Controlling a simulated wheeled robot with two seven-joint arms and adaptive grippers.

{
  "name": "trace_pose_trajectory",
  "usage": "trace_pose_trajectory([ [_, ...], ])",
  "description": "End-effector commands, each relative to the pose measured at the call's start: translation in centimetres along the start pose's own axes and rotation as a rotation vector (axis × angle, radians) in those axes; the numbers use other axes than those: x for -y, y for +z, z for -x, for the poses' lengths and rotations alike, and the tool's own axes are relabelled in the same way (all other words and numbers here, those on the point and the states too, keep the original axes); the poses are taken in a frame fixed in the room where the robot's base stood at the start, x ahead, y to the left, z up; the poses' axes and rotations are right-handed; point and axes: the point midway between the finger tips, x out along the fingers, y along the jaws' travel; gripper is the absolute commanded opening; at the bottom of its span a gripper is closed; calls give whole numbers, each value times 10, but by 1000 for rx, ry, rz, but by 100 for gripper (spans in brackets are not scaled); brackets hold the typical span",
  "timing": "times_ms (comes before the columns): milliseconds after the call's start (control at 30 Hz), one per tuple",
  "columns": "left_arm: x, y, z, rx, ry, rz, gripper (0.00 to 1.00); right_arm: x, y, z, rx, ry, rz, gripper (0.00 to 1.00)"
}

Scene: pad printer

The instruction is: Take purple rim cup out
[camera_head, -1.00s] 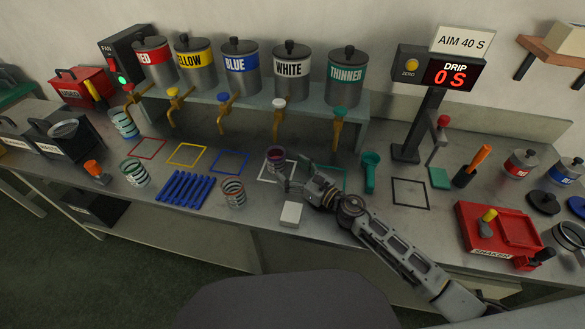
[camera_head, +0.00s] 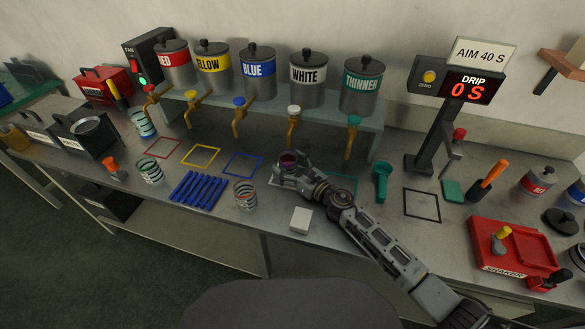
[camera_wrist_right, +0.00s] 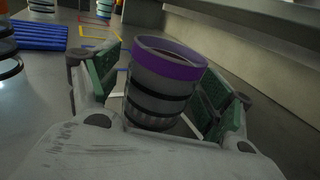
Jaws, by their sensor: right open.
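The purple rim cup (camera_wrist_right: 160,85) is grey with black bands and stands between the two green-padded fingers of my right gripper (camera_wrist_right: 165,95) in the right wrist view. In the head view the purple rim cup (camera_head: 288,159) is at the white square on the bench, below the white tap, and the right gripper (camera_head: 290,173) partly hides it. The right gripper is open around the cup; a gap shows at the right finger, and contact on the left cannot be told. My left gripper is in neither view.
Blue sticks (camera_head: 198,189) and a banded cup (camera_head: 244,195) are left of my right arm. A white block (camera_head: 300,219) lies at the front edge. The taps of the tank shelf (camera_head: 375,120) overhang behind. A green scoop (camera_head: 381,180) stands to the right.

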Motion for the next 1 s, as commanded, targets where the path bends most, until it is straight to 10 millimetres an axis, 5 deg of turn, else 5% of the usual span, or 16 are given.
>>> trace_pose_trajectory([
  [333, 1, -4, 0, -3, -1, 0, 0, 0, 0, -2, 0, 0, 0, 80],
  [733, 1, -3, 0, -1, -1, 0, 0, 0, 0, -2, 0, 0, 0, 29],
  [1000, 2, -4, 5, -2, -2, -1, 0, 0, 6, -2, 1, 0, 0, 26],
])
